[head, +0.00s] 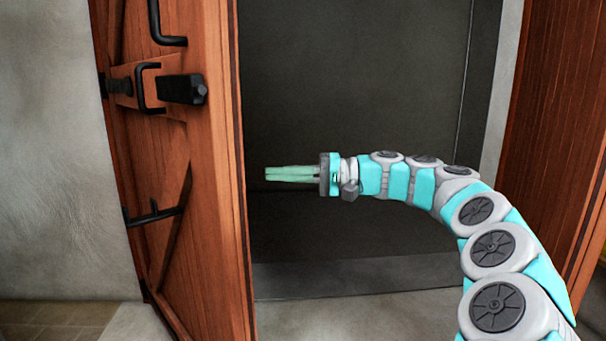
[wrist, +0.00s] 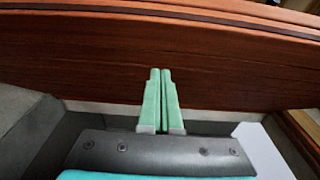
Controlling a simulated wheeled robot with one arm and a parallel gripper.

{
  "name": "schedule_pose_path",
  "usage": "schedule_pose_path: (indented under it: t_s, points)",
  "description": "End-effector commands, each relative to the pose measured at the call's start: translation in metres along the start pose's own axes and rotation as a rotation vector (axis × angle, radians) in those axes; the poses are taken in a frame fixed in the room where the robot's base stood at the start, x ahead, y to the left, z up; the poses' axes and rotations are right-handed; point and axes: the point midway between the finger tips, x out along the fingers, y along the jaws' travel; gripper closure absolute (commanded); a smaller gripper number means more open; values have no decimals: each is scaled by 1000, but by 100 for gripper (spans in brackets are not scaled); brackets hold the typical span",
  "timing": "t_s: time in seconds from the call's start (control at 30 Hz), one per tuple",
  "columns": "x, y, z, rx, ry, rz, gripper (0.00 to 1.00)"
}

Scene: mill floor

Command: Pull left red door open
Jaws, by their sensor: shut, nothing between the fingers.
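The left red door (head: 218,135) is a reddish-brown wooden door standing ajar at the left of the head view, with its edge and hardware side showing. It carries black handles (head: 168,38) and a dark latch block (head: 181,89). My gripper (head: 267,174) is in the opening, to the right of the door, with its pale green fingers together and pointing left toward the door's inner side. In the wrist view the shut fingers (wrist: 160,72) point at the door's wooden face (wrist: 215,65). I cannot tell whether the tips touch it.
A second reddish-brown door (head: 555,130) stands at the right of the head view. Between the doors is a dark grey recess (head: 350,90) with a low sill (head: 345,277). A grey plaster wall (head: 50,150) is left of the left door.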

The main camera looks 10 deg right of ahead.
Motion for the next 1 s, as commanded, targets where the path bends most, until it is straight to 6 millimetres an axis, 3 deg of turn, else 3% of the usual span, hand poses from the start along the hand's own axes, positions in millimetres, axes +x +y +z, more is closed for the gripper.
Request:
schedule_pose_path:
  t_s: [0.1,0.33,1.0]
  points:
    - [23,0,3,2,-5,0,100]
    - [38,-1,21,0,-3,-2,100]
    - [50,0,32,0,-1,-1,100]
